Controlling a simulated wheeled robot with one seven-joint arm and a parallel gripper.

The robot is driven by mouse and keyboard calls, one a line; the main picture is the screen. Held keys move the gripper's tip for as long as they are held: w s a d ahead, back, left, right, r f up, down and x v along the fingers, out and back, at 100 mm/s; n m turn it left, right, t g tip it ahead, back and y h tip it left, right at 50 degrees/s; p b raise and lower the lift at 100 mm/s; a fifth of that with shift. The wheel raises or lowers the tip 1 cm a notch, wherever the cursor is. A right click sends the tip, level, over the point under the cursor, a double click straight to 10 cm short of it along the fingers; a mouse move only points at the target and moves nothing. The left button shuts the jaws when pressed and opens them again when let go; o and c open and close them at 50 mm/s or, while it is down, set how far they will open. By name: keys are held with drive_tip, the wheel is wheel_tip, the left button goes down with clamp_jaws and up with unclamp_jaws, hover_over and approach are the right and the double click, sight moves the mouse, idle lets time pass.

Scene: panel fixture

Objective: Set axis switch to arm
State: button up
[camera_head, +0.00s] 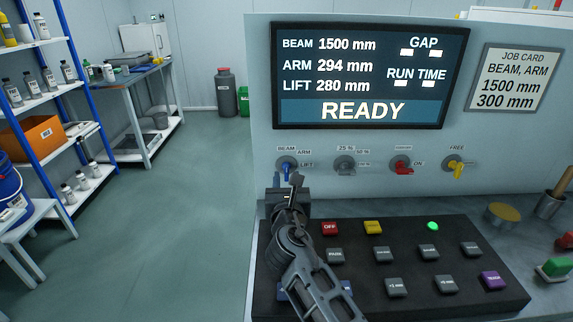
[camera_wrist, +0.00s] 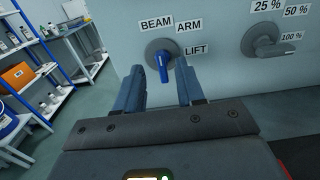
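The axis switch (camera_head: 286,167) is a blue lever knob on a round grey base on the panel, below the left end of the screen. In the wrist view the blue knob (camera_wrist: 163,66) has BEAM at upper left, ARM at upper right and LIFT at right. Its handle looks near vertical, its long end downward; I cannot tell which label it selects. My gripper (camera_head: 287,184) is just in front of and below the switch. In the wrist view its fingers (camera_wrist: 158,85) are apart and empty, with the knob showing between and beyond them; contact is not visible.
The screen (camera_head: 370,75) reads READY, ARM 294 mm; the job card (camera_head: 506,78) reads 1500 mm, 300 mm. A grey percent switch (camera_head: 344,165), red switch (camera_head: 403,167) and yellow switch (camera_head: 456,168) sit to the right. A button console (camera_head: 390,265) lies below.

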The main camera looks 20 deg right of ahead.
sight(287, 169)
drive_tip(key=x, duration=0.6)
drive_tip(key=shift+b, duration=0.35)
clamp_jaws()
